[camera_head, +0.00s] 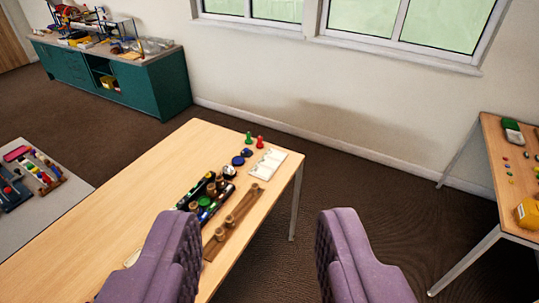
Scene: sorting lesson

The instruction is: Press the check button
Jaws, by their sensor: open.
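My gripper (260,225) is open and empty, its two purple padded fingers wide apart at the bottom of the view. The left finger overlaps the near part of a light wooden table (100,220). The right finger is in front of the brown floor. I cannot pick out a check button for certain. The gripper appears apart from everything on the table.
On the table are a green pawn (249,138), a red pawn (260,142), a white tray (267,164), and a brown wooden rack (232,220). A side table (490,145) stands right, a grey table (55,215) left, a teal cabinet (150,90) behind. Floor (330,170) between tables is clear.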

